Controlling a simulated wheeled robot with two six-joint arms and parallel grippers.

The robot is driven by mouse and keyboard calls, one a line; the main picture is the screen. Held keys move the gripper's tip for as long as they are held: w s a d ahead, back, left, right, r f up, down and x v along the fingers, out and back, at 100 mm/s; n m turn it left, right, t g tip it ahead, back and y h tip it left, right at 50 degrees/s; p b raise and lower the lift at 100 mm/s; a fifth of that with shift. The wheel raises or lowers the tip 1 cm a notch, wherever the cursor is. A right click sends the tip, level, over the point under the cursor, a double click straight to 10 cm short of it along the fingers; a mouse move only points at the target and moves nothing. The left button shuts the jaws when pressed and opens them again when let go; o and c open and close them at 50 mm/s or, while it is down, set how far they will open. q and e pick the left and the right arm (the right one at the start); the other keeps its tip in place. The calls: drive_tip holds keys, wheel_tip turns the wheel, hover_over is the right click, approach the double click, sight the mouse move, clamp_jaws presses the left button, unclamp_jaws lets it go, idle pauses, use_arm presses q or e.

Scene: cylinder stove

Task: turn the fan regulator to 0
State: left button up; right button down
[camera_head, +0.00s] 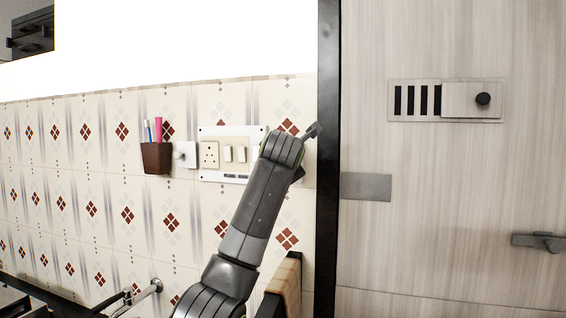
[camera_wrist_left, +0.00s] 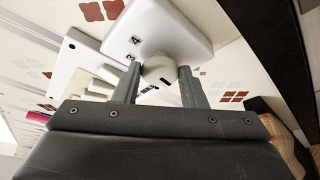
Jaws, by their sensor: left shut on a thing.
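The fan regulator is a white plate (camera_wrist_left: 178,22) with a round white knob (camera_wrist_left: 159,68) in the left wrist view. The digits 4 and 3 show on the plate to the left of the knob. A short dark mark shows on the near face of the knob, and other marks below it are partly hidden. My left gripper (camera_wrist_left: 158,84) has one finger on each side of the knob and is shut on it. In the head view my left arm reaches up to the wall and hides the regulator. My right gripper is in neither view.
A white switch panel (camera_head: 228,175) with a socket and switches is on the tiled wall, left of my gripper. A brown holder (camera_head: 156,158) with a pink item hangs further left. A dark door frame (camera_head: 328,230) and a wooden door (camera_head: 440,220) stand close on the right.

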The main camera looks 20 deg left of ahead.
use_arm(q)
drive_tip(key=shift+n+h, duration=0.3)
drive_tip(key=shift+n, duration=0.3)
drive_tip(key=o, duration=1)
drive_tip(key=shift+c, duration=0.2)
drive_tip(key=b+v, duration=0.7)
drive_tip(key=v, duration=1)
drive_tip(key=shift+r, duration=0.35)
